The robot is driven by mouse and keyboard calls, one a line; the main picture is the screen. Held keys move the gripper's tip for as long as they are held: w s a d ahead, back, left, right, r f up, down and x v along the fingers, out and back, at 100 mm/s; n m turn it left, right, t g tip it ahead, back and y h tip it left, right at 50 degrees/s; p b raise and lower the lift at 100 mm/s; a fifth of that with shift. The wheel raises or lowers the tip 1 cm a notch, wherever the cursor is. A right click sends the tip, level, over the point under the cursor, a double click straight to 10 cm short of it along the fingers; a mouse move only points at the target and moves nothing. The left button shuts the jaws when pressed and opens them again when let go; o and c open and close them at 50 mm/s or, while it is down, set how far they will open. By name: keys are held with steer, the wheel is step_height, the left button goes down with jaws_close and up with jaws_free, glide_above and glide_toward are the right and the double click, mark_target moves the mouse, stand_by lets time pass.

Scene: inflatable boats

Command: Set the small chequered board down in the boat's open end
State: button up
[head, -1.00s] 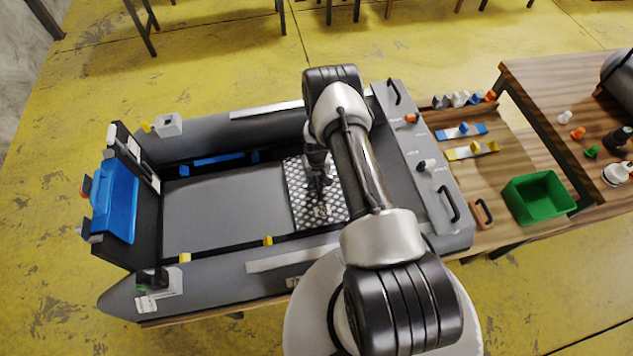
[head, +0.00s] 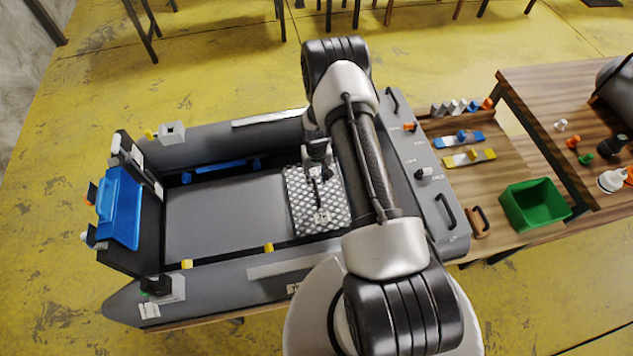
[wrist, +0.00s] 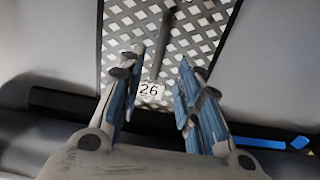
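The small chequered board (head: 302,216), silver-grey with a dark lattice, lies in the boat, on the right part of its grey floor (head: 225,210), beside the grey console. In the wrist view the board (wrist: 120,25) carries a dark upright handle (wrist: 164,45) and a white label reading 26 (wrist: 150,90). My gripper (head: 318,172) is above the board. In the wrist view my gripper (wrist: 160,88) has its blue-padded fingers spread apart with nothing held between them. My arm hides part of the board's right side in the head view.
The grey side tubes (head: 215,128) flank the floor, with yellow clips and a blue bar along them. A blue panel (head: 120,208) stands at the left end. The console (head: 425,190) is to the right, then a wooden table with a green bin (head: 535,205).

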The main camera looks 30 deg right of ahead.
steer(key=s+a+r+n+t, duration=0.1)
steer(key=a+r, duration=0.2)
steer(key=r, duration=1.5)
steer(key=s+a+r+t, duration=0.1)
steer(key=a+r, duration=0.3)
steer(key=r, duration=1.3)
steer(key=s+a+r+n+t, duration=0.1)
steer(key=s+a+r, duration=0.4)
steer(key=s+r, duration=0.65)
steer(key=s+a+r+n+t, duration=0.1)
steer(key=s+a+r, duration=0.1)
steer(key=s, duration=1)
steer(key=shift+s+r+t, duration=0.15)
steer(key=shift+r+t, duration=0.15)
steer(key=shift+r, duration=0.2)
steer(key=shift+a+f, duration=0.1)
step_height(320, 180, down, 4)
steer(key=b, duration=0.4)
steer(key=shift+f, duration=0.15)
